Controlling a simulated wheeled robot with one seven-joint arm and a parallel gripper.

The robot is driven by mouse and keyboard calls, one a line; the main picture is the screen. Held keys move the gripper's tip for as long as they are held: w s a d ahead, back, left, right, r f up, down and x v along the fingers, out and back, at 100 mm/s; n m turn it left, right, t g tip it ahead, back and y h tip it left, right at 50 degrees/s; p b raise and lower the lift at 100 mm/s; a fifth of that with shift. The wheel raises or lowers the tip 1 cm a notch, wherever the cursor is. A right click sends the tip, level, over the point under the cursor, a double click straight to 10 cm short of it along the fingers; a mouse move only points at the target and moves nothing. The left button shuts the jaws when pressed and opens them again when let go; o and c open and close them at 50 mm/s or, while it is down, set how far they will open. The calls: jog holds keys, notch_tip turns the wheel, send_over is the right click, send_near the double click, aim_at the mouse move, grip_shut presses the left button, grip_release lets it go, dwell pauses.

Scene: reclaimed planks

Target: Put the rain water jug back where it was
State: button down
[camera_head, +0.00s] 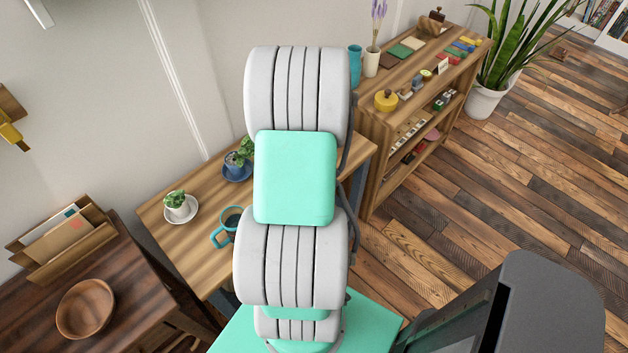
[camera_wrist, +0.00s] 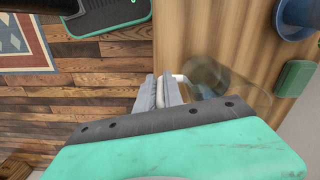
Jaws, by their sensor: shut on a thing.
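A see-through jug (camera_wrist: 228,88) shows in the wrist view, just past my gripper (camera_wrist: 168,92). My gripper's two grey fingers are shut on the jug's pale handle (camera_wrist: 181,80), at its left side. The jug's lower part is partly hidden behind the gripper body. Behind it is a wooden surface (camera_wrist: 185,25); I cannot tell whether the jug touches it. In the head view my arm hides the gripper and the jug.
The wooden table (camera_head: 160,228) holds a teal mug (camera_head: 222,232), a small plant on a white saucer (camera_head: 186,214) and a plant in a blue pot (camera_head: 237,168). The shelf (camera_head: 372,122) carries several small items. A wooden bowl (camera_head: 86,308) sits left.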

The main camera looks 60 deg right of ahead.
jog(key=shift+f, duration=0.95)
jog(key=c, duration=1.5)
grip_release()
jog(key=shift+r, duration=0.5)
notch_tip(320, 180, up, 11)
jog(key=b, duration=0.1)
jog(key=w+a+r+n+t+h, duration=0.1)
jog(key=w+a+r+n, duration=0.2)
jog(key=w+a+n, duration=0.45)
jog(key=w+a+r+n+t, duration=0.15)
jog(key=w+a+r, duration=0.25)
jog(key=a, duration=0.7)
jog(key=a+n, duration=0.3)
jog(key=a, duration=0.2)
jog(key=s+a+r+n, duration=0.1)
jog(key=a+n, duration=0.2)
jog(key=a, duration=0.3)
jog(key=a+n+t+y, duration=0.1)
jog(key=a+n, duration=0.2)
jog(key=a, duration=0.2)
jog(key=shift+s+a+r, duration=0.15)
jog(key=shift+s+r, duration=0.25)
